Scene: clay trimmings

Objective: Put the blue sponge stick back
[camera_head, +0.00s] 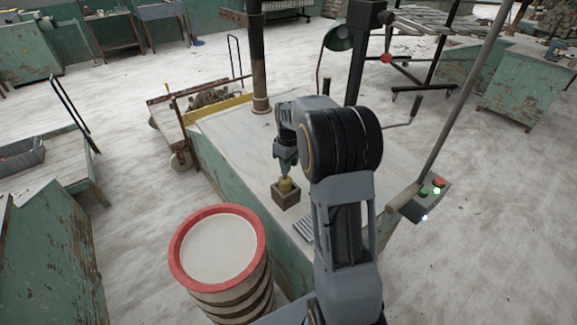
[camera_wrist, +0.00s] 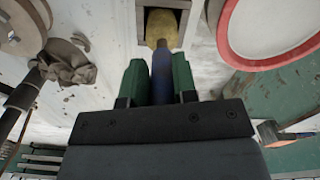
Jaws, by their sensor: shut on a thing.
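The blue sponge stick has a blue handle (camera_wrist: 162,78) and a yellow sponge head (camera_wrist: 160,29). My gripper (camera_wrist: 158,86), with green fingers, is shut on the handle in the wrist view. The head points away from my gripper. In the head view my gripper (camera_head: 286,168) points down above a small square wooden box (camera_head: 287,199), and the yellow head shows at its mouth. In the wrist view the head overlaps the box opening (camera_wrist: 143,22). I cannot tell how deep the head sits or whether it touches the box bottom.
The box stands on a pale worktable (camera_head: 235,135) near its edge. A drum with a red rim (camera_head: 177,262) stands beside the table. A dark post (camera_head: 258,60) rises from the table, and a control box with buttons (camera_head: 430,195) is at right. A grey crumpled lump (camera_wrist: 65,62) shows in the wrist view.

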